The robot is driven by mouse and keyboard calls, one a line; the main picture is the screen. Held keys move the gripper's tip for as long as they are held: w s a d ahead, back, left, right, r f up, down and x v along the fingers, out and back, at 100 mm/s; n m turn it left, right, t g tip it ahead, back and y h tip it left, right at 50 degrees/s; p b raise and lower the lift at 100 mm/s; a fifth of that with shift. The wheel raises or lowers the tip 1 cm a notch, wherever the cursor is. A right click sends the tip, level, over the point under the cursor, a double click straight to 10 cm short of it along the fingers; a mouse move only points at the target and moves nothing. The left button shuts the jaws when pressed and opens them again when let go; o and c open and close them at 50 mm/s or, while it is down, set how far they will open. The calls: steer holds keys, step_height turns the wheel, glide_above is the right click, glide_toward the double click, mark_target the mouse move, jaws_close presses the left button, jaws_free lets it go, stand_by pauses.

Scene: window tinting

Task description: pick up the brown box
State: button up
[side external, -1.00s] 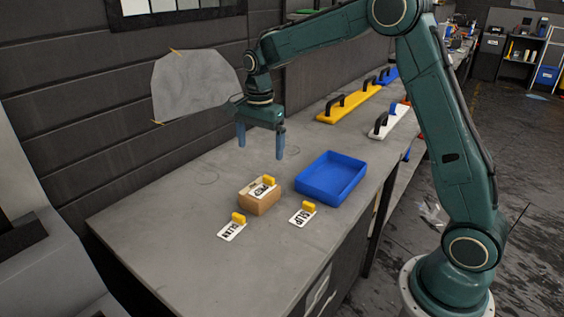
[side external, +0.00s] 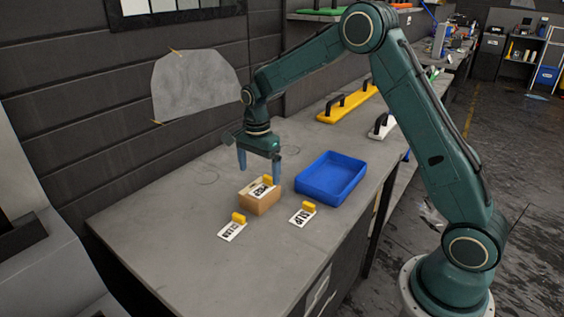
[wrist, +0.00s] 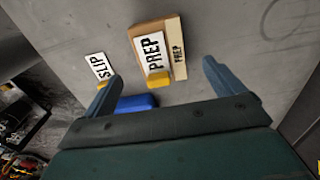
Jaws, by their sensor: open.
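The brown box (side external: 260,202) sits on the grey bench. A white card marked PREP (side external: 262,190) with a yellow grip lies on its top. The box also shows in the wrist view (wrist: 141,28), with the PREP card (wrist: 153,53) on it and the word PREP again on a paler strip beside the card. My gripper (side external: 259,174) is open and empty, above the box and a little behind it. In the wrist view my two fingers (wrist: 158,84) stand wide apart, and the box lies ahead of them.
A blue tray (side external: 331,196) stands right of the box. A SLIP card (side external: 302,216) and another card with a yellow grip (side external: 233,230) lie in front. Yellow (side external: 348,104) and white (side external: 380,128) handled tools lie farther back. The bench's left part is clear.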

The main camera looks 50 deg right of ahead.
mark_target(260, 188)
steer(key=shift+f, duration=1.15)
steer(key=shift+f, duration=2.6)
steer(key=c, duration=1.1)
steer(key=shift+r, duration=0.15)
steer(key=shift+c, duration=0.2)
step_height(260, 188, up, 20)
